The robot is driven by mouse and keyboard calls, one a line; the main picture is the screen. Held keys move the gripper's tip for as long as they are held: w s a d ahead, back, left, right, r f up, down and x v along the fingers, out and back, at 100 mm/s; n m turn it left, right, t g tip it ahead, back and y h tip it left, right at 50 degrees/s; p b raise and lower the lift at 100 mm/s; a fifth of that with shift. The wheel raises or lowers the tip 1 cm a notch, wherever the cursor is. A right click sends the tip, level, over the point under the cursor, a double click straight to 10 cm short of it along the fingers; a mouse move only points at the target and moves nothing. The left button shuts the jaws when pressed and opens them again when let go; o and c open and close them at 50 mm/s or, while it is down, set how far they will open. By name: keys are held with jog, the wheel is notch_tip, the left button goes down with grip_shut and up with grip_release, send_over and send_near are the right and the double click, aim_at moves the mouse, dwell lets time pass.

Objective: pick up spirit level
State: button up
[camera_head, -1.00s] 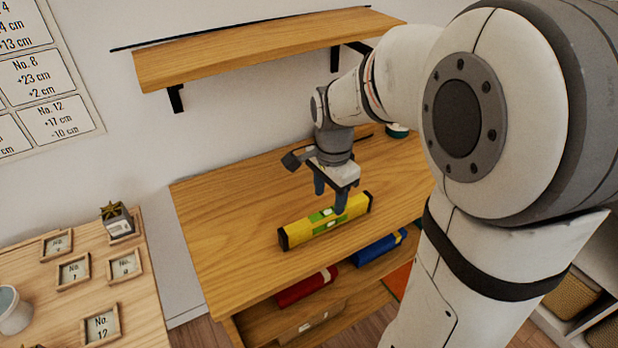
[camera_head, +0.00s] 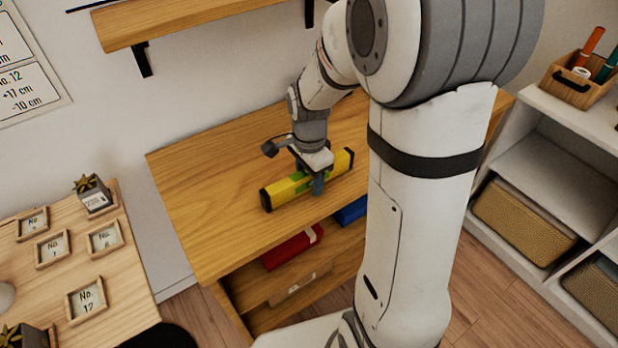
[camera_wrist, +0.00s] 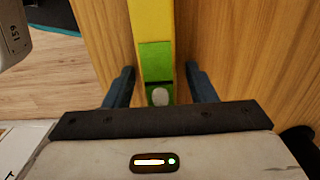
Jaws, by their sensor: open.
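A yellow spirit level (camera_head: 283,192) with black end caps and a green middle part lies on the wooden workbench near its front edge. My gripper (camera_head: 313,182) is lowered over its middle. In the wrist view the level (camera_wrist: 152,22) runs up the picture between the two blue fingers of my gripper (camera_wrist: 160,86). One finger is on each side of it, with a visible gap on both sides. The jaws are open. The gripper and wrist hide part of the level's middle in the head view.
The workbench (camera_head: 215,210) is clear to the left of the level. A wooden shelf (camera_head: 190,18) is on the wall above. Below the top lie a red item (camera_head: 290,247) and a blue item (camera_head: 350,211). A table with several small frames (camera_head: 105,237) stands at left.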

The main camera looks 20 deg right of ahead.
grip_shut()
dwell(0.3)
jog(key=shift+r, duration=0.1)
